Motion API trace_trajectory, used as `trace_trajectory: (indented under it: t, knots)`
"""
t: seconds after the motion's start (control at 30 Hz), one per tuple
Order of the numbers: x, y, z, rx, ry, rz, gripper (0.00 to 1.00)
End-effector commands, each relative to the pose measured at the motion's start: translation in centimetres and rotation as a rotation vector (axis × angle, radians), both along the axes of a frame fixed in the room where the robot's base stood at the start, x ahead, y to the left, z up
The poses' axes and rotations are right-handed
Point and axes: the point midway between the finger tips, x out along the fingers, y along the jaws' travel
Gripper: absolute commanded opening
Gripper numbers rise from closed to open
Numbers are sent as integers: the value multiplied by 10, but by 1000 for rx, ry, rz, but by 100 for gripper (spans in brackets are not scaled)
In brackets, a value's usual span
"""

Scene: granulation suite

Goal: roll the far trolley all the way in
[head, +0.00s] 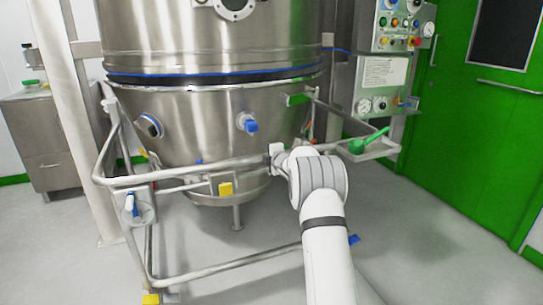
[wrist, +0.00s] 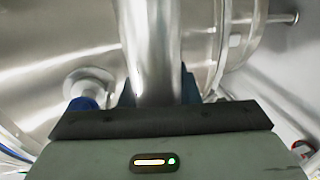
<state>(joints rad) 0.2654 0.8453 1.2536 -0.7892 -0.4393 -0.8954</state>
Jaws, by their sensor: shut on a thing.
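The trolley is a tubular steel frame (head: 215,170) around a conical steel bowl (head: 195,115). The bowl sits below a large steel vessel (head: 210,40), with a blue-edged dark seam between them. My gripper (head: 277,155) is at the trolley's front top rail, and my arm hides much of it in the head view. In the wrist view a steel tube (wrist: 150,50) runs between the jaws of my gripper (wrist: 160,95), which is shut on it. The jaws' tips are partly hidden behind the tube and the gripper body.
A control panel (head: 385,85) with buttons and gauges stands at the right, near a side tray (head: 375,150) with a green-handled item. A green door (head: 490,110) is further right. A steel cabinet (head: 45,140) and a white post (head: 75,120) stand left. Floor at right is clear.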

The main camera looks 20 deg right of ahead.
Motion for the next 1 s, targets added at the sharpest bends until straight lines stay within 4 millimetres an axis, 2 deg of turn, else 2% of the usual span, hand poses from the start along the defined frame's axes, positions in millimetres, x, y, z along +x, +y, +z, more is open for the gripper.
trace_trajectory:
  t: [0.03, 0.27, 0.3, 0.53, 0.83, 1.0]
  knots:
    - [1, 3, 6, 1, -10, 6, 0]
    - [-1, -2, 6, 1, -11, 0, 0]
    - [-1, -3, 6, 1, -11, 0, 31]
    - [-2, -8, 4, 0, -7, -7, 50]
    - [-5, -10, 3, 0, -4, -9, 50]
    - [-22, -11, 7, 1, -4, -9, 50]
